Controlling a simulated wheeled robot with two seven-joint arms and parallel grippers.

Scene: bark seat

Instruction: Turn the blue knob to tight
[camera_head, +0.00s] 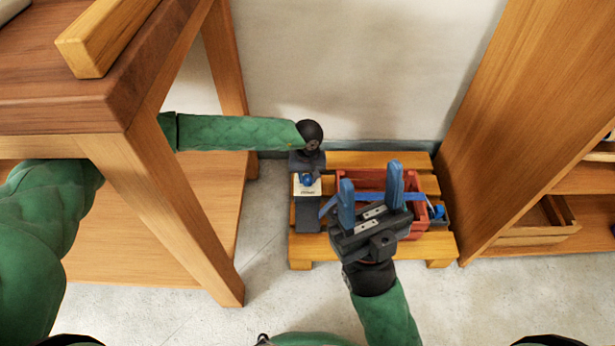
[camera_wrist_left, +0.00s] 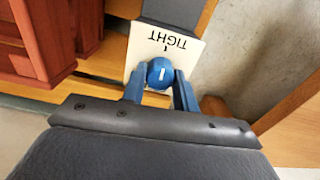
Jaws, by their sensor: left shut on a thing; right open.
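The blue knob (camera_head: 306,180) sits on a white plate (camera_head: 314,188) on top of a grey post. In the left wrist view the knob (camera_wrist_left: 160,69) has a short white line, pointing roughly at the small black tick beside the word TIGHT on the plate (camera_wrist_left: 185,50). My left gripper (camera_wrist_left: 160,80) is shut on the knob, one blue finger on each side; in the head view its fingers are mostly hidden behind the wrist. My right gripper (camera_head: 371,188) is open and empty, fingers pointing up, in front of a red crate.
The grey post (camera_head: 308,215) and red crate (camera_head: 347,180) stand on a slatted wooden pallet (camera_head: 300,250). A wooden table (camera_head: 115,140) stands at the left, its leg close to my left arm. A wooden shelf (camera_head: 540,130) stands at the right. A wall is behind.

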